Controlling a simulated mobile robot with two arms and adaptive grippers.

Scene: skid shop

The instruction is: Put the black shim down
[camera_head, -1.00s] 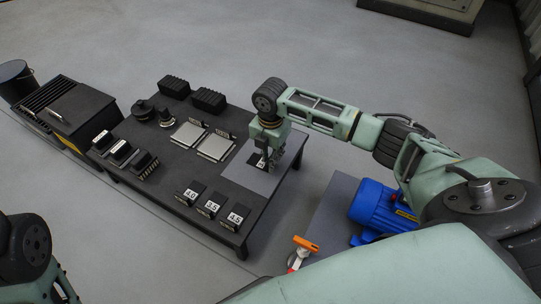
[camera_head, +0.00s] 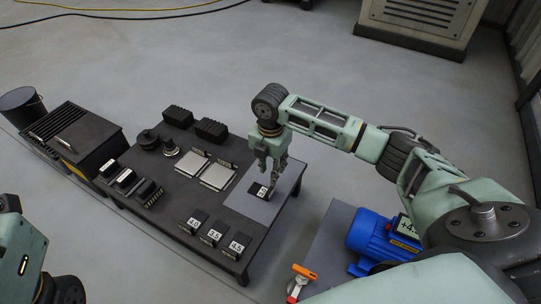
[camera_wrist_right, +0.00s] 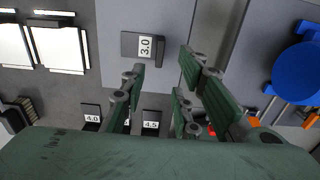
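The black shim (camera_head: 257,191) with a white label lies flat on the grey pad (camera_head: 275,208) at the table's right end. In the right wrist view the shim (camera_wrist_right: 130,44) reads 3.0, and nothing grips it. My right gripper (camera_head: 271,181) is just above and to the right of it in the head view. In the right wrist view its fingers (camera_wrist_right: 163,72) are spread apart and empty, with the shim beyond their tips. Part of my left arm shows at the lower left of the head view; its fingers are not visible.
Black blocks labelled 4.0 (camera_head: 191,224), 3.5 (camera_head: 215,234) and 4.5 (camera_head: 237,247) stand along the table's front edge. Two light plates (camera_head: 217,176) lie left of the pad. A blue motor (camera_head: 378,237) and an orange-handled valve (camera_head: 303,271) stand to the right.

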